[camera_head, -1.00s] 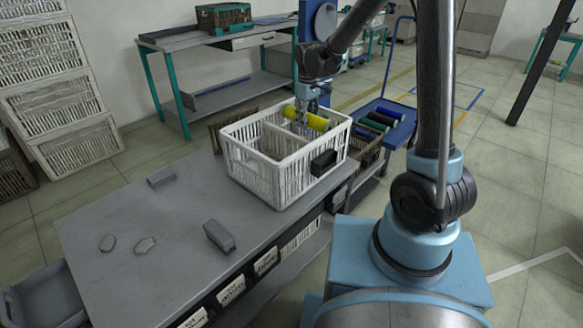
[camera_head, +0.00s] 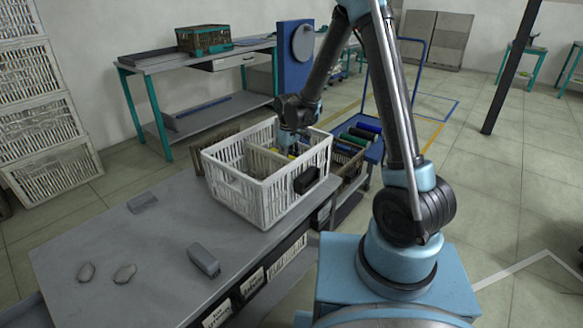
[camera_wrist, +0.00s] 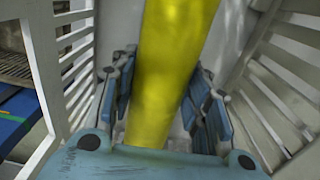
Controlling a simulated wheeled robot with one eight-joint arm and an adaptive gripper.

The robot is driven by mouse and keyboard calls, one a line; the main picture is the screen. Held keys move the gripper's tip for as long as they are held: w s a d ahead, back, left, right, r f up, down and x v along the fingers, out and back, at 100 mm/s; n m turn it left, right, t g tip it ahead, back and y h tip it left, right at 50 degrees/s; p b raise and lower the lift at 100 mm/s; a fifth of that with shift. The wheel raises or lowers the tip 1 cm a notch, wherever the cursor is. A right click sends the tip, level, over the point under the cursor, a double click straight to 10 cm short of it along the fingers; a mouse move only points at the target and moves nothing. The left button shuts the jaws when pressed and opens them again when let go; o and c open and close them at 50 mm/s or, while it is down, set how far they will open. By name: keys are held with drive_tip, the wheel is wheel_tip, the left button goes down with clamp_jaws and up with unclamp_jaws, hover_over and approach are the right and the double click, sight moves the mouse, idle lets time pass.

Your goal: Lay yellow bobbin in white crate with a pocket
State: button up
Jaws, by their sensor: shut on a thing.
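The white crate (camera_head: 233,190) with a black pocket (camera_head: 307,180) on its near side stands on the grey table. A cream divider (camera_head: 262,162) splits its inside. My gripper (camera_head: 292,152) is down in the compartment at the right of the divider, shut on the yellow bobbin (camera_wrist: 165,65). In the head view only small yellow bits of the bobbin show; the crate wall and gripper hide the rest. In the wrist view the bobbin lies lengthwise between the fingers, with slatted walls (camera_wrist: 42,70) on both sides. Whether it touches the crate floor I cannot tell.
Grey blocks (camera_head: 204,260) and two flat stone-like pieces (camera_head: 124,273) lie on the table's left part (camera_head: 160,235). Behind the crate's right side, a bin holds blue, green and dark bobbins (camera_head: 358,137). A workbench (camera_head: 190,62) stands at the back.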

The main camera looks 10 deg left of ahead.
drive_tip(key=shift+f, duration=1.1)
drive_tip(key=o, duration=1.3)
drive_tip(key=shift+c, duration=0.2)
wheel_tip(320, 180, up, 12)
drive_tip(key=shift+s+a+r, duration=0.1)
